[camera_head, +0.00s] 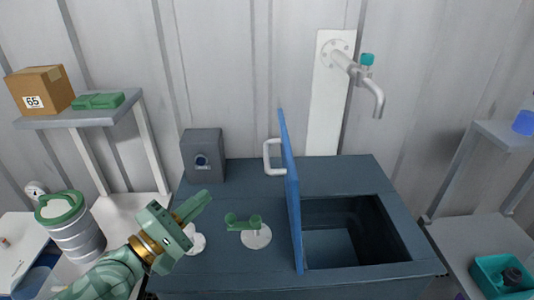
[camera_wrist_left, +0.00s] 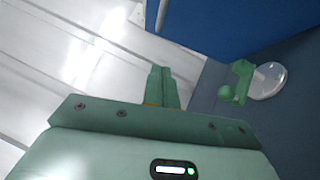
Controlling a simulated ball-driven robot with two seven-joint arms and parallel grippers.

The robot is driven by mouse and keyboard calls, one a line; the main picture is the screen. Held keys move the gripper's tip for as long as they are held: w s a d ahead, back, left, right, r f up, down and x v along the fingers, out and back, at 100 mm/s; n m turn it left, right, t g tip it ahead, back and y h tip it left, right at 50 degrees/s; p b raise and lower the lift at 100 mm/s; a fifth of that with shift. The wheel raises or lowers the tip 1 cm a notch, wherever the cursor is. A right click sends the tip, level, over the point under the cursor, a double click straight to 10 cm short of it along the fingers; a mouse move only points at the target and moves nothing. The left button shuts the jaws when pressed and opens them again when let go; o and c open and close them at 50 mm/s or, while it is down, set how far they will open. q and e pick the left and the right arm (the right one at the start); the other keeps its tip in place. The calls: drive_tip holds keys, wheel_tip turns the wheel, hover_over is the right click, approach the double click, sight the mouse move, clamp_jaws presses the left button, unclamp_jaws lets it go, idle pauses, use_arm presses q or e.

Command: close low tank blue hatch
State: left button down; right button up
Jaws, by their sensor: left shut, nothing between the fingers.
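The blue hatch (camera_head: 291,195) stands open and roughly upright at the left edge of the dark square opening (camera_head: 350,232) in the low tank (camera_head: 240,280). Its white handle (camera_head: 268,157) sticks out to the left. The hatch also shows in the left wrist view (camera_wrist_left: 230,25), at the top. My left gripper (camera_head: 206,198) is shut and empty, above the tank's left part, left of the hatch and apart from it. Its closed fingers show in the left wrist view (camera_wrist_left: 162,85). My right gripper is out of view.
A green valve lever (camera_head: 243,223) on a white base stands on the tank top between my left gripper and the hatch. A grey box (camera_head: 203,155) sits at the back left of the top. A white pipe with a teal tap (camera_head: 367,60) hangs behind the opening.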

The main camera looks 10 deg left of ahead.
use_arm(q)
drive_tip(key=s+d+r+p+x, duration=0.1)
drive_tip(key=d+p+x, duration=0.1)
drive_tip(key=x, duration=1)
drive_tip(key=shift+d+r+p, duration=0.3)
drive_tip(key=shift+p, duration=0.6)
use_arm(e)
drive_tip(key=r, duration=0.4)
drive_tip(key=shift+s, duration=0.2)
